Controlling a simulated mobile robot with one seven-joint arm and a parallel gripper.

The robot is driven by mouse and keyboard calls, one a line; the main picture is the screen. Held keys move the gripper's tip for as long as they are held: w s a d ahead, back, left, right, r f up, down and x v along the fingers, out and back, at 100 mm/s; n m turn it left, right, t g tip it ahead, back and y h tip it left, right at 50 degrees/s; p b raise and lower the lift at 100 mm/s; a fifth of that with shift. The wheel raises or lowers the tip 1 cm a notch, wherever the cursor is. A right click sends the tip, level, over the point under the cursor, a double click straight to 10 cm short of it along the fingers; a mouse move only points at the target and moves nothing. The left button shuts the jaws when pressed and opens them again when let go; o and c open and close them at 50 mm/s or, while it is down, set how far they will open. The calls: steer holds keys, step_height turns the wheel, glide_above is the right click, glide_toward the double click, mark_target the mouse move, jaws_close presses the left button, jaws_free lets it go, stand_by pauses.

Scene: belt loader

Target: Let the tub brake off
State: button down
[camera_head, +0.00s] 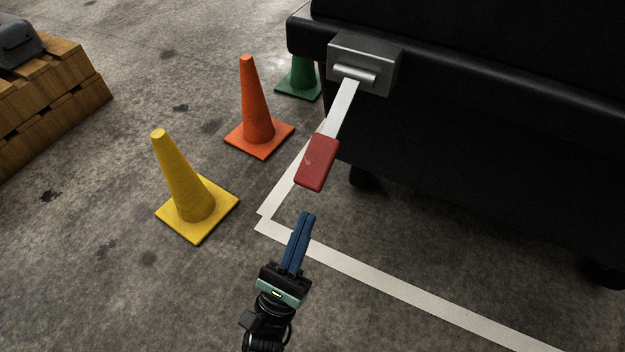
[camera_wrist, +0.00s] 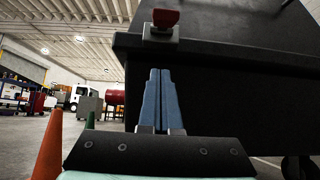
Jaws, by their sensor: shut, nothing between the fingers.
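The black tub (camera_head: 480,130) stands at the right in the head view, and its dark side fills the right of the wrist view (camera_wrist: 240,80). A grey metal bracket (camera_head: 384,64) on its rim bears the brake lever, a pale metal arm (camera_head: 342,108) with a red grip (camera_head: 317,162). In the head view the lever slants out and down from the bracket. In the wrist view the red grip (camera_wrist: 166,18) shows at the top, above my fingers. My gripper (camera_head: 305,216) has blue fingers, closed together and empty. It is apart from the red grip, just below it in the head view.
A yellow cone (camera_head: 182,180), an orange cone (camera_head: 257,110) and a green cone (camera_head: 301,78) stand left of the tub. A wooden pallet stack (camera_head: 50,85) is at the far left. White tape (camera_head: 400,292) marks the floor. The floor in front is clear.

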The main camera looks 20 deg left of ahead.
mark_target(310, 183)
steer(key=shift+w+r+b, duration=0.25)
steer(key=shift+w+r, duration=0.25)
steer(key=shift+r, duration=0.9)
steer(key=shift+w+r+b, duration=0.3)
steer(key=shift+w+r, duration=0.25)
steer(key=shift+r, duration=0.85)
steer(key=shift+w+r+b, duration=0.25)
steer(key=shift+w+r, duration=0.25)
steer(key=shift+r, duration=0.9)
steer(key=shift+r+p, duration=0.15)
steer(key=shift+p, duration=0.15)
steer(key=shift+s+r+g+p, duration=0.25)
steer(key=shift+g+p, duration=0.35)
steer(key=shift+p, duration=0.4)
